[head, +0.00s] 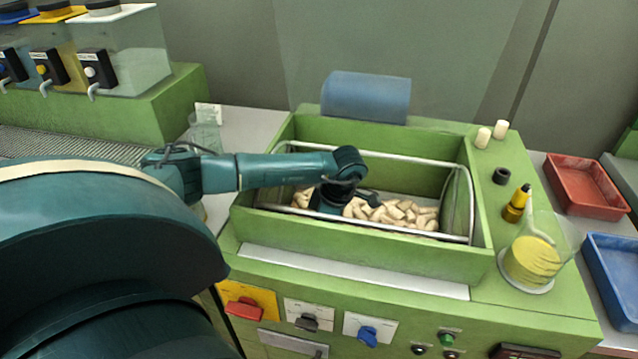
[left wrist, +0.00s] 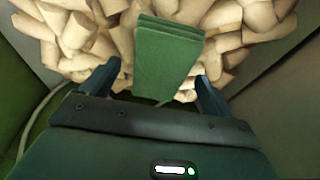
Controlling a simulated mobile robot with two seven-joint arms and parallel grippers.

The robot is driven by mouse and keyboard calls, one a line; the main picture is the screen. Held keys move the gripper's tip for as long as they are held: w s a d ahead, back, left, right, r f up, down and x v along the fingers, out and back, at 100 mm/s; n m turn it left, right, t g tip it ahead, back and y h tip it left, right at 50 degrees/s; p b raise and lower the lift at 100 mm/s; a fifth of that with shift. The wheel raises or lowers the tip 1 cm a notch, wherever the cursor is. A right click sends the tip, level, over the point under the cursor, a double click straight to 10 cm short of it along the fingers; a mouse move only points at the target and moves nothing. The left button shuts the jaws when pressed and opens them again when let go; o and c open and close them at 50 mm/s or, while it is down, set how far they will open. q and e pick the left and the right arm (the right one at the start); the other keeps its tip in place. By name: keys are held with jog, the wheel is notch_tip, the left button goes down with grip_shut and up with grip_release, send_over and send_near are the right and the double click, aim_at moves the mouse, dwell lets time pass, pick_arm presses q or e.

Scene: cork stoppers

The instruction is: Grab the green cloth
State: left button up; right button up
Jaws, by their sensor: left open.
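The green cloth (left wrist: 165,62) is a folded dark green piece lying on top of the cork stoppers (left wrist: 245,25) in the left wrist view. In the head view a small dark green patch beside my gripper may be the cloth (head: 369,198), mostly hidden by my arm. My left gripper (left wrist: 157,82) is open, with one finger on each side of the cloth's near part. It points down into the green bin (head: 357,234). I cannot tell whether the fingers touch the cloth.
A metal rail frame (head: 400,163) runs inside the bin walls close to my arm. A glass beaker (head: 535,262), a yellow bottle (head: 517,204) and two pale cylinders (head: 483,138) stand on the right ledge. Red (head: 583,185) and blue (head: 612,270) trays sit further right.

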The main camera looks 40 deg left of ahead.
pick_arm(q)
jog(key=c, duration=1.1)
jog(key=shift+o, duration=0.2)
jog(key=shift+r, duration=0.1)
